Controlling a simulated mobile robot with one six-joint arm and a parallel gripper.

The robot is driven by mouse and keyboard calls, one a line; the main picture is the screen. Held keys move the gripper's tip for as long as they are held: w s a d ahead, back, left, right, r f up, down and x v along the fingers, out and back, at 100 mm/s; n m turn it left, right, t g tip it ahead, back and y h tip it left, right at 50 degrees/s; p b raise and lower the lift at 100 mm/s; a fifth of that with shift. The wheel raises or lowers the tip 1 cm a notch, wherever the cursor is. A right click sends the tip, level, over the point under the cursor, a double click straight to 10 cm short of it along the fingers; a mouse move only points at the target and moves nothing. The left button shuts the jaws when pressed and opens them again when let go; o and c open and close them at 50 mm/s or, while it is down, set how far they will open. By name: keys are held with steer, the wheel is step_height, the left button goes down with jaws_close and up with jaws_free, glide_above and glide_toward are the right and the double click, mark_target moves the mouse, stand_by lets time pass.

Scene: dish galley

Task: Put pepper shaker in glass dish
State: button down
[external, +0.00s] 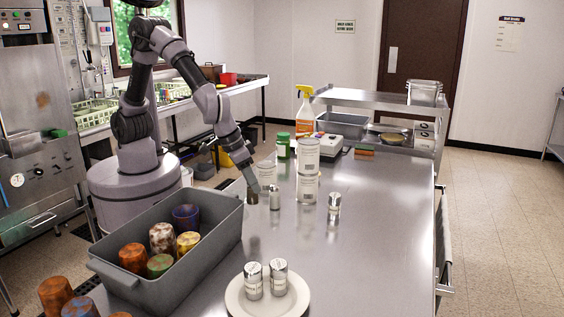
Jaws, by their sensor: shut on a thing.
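My gripper (256,189) is low over the steel table, to the right of the grey tub. It is shut on a small dark cylinder that looks like the pepper shaker (252,198); the gripper partly hides its top. I cannot tell whether its base touches the table. A silver-topped shaker (274,198) stands just right of it. A faint clear shape on the table just left of the gripper may be the glass dish (234,187), but it is too indistinct to be sure.
A grey tub (214,244) of coloured cups is at front left. A white plate (238,301) bears two shakers (253,281). Another shaker (334,204) stands to the right. Stacked white containers (307,188) stand behind. The table's right side is clear.

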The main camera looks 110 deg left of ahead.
steer(key=s+a+n+g+y+b, duration=0.15)
steer(key=s+n+b, duration=0.5)
steer(key=s, duration=2.05)
steer(key=shift+g, duration=0.25)
steer(key=shift+w+a+f+p, duration=0.5)
steer(key=shift+w+f+p, duration=0.4)
steer(key=shift+w, duration=1.65)
steer(key=shift+w+a+f+p, duration=0.55)
steer(key=shift+w+f+p, duration=0.4)
steer(key=shift+w, duration=1.6)
steer(key=shift+w+a+f+p, duration=0.6)
steer(key=shift+w+f, duration=0.45)
steer(key=shift+w, duration=1.5)
steer(key=shift+d+f, duration=0.1)
steer(key=shift+f, duration=0.15)
steer(key=c, duration=1)
jaws_free()
steer(key=shift+r, duration=0.1)
